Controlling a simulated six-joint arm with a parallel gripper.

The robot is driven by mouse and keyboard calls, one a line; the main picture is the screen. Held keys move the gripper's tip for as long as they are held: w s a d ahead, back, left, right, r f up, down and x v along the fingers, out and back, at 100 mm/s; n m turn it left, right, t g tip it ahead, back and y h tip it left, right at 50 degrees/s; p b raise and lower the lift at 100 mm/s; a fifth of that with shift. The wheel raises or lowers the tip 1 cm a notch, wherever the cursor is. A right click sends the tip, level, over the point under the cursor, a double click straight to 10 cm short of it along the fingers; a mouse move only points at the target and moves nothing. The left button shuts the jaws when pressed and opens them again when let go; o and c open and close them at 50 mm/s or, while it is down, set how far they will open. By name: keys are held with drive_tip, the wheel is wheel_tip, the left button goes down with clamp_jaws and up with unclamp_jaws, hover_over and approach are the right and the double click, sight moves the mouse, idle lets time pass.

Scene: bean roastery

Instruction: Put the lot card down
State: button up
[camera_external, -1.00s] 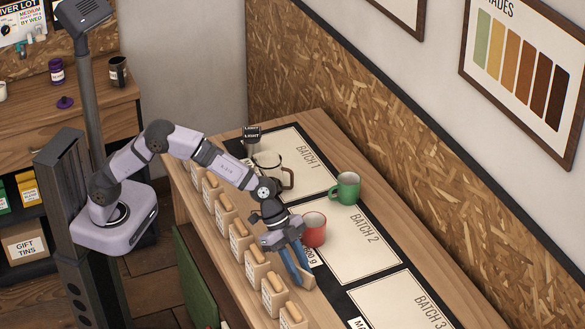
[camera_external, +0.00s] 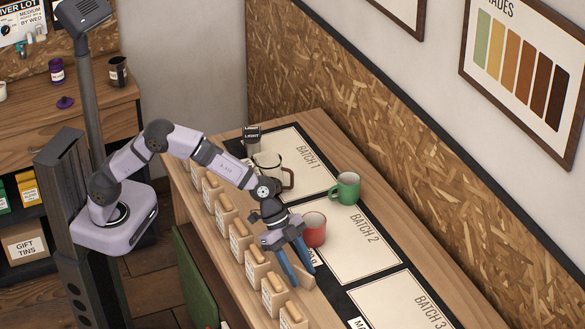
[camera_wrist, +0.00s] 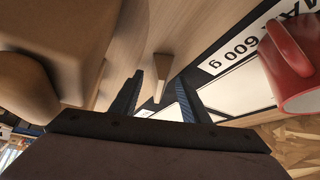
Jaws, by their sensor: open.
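A small pale wooden piece (camera_external: 305,282), which looks like the lot card seen nearly edge-on, stands on the counter at my fingertips. No writing on it is visible. In the wrist view it (camera_wrist: 160,72) shows as a narrow wedge between and beyond my fingers, with a gap on either side. My gripper (camera_external: 302,279) is open and low over the counter, its blue fingers on either side of the piece. The fingers (camera_wrist: 157,98) also show spread apart in the wrist view.
A red mug (camera_external: 314,231) stands close behind my gripper, on the black mat (camera_external: 340,300) by a "600 g" label. The BATCH 3 panel (camera_external: 400,305) is clear.

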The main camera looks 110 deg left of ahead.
drive_tip(key=b+v, duration=0.1)
drive_tip(key=v, duration=1)
drive_tip(key=shift+s+r+b, duration=0.2)
drive_tip(key=shift+r+b, duration=0.05)
drive_tip(key=shift+b, duration=0.05)
drive_tip(key=shift+a, duration=0.1)
